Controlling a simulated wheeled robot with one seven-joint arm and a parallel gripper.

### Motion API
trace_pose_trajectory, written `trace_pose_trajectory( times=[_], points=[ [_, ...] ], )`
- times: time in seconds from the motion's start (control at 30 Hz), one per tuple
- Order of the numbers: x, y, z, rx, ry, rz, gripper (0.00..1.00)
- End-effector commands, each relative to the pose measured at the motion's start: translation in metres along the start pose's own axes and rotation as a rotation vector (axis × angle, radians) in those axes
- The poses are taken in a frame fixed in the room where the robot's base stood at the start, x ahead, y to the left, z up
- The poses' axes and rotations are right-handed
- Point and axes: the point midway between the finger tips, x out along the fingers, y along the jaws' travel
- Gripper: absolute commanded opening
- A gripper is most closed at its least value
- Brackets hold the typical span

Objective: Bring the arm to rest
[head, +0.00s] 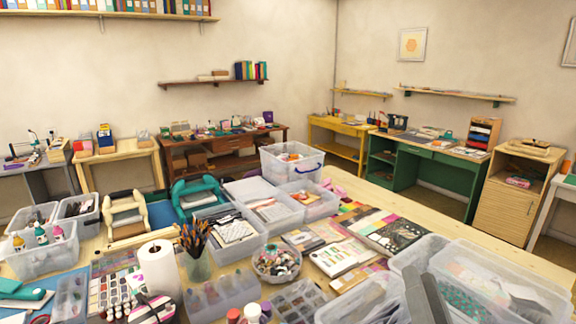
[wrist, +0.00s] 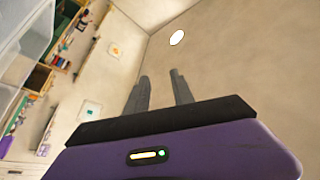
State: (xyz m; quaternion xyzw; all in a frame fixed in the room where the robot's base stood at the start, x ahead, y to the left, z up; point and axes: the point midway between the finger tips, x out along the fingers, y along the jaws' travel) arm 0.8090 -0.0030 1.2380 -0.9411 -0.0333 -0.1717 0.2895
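My gripper (wrist: 159,78) shows in the wrist view. Its two grey fingers stand apart, with only plain wall visible between them, so it is open and empty. The purple gripper body (wrist: 180,158) fills the bottom of that view. The wrist view is tilted, with bare wall ahead of the fingers and the room's furniture at upper left. I cannot make out my arm with certainty in the head view.
A crowded wooden table fills the head view's lower half. It holds a paper roll (head: 159,268), a pencil cup (head: 197,262), a clear bin (head: 291,162) and a large clear container (head: 500,280) at right. A green desk (head: 425,170) stands behind.

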Motion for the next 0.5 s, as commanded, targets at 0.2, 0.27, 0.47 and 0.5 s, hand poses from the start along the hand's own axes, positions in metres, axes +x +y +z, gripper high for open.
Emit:
trace_pose_trajectory(
  times=[0.2, 0.27, 0.47, 0.5],
  points=[
    [-0.086, 0.027, 0.019, -0.147, 0.007, 0.13, 0.29],
    [-0.109, 0.032, 0.023, -0.195, -0.004, 0.157, 0.29],
    [-0.189, 0.045, 0.035, -0.357, -0.089, 0.217, 0.29],
    [-0.205, 0.046, 0.036, -0.387, -0.112, 0.222, 0.29]
  ],
)
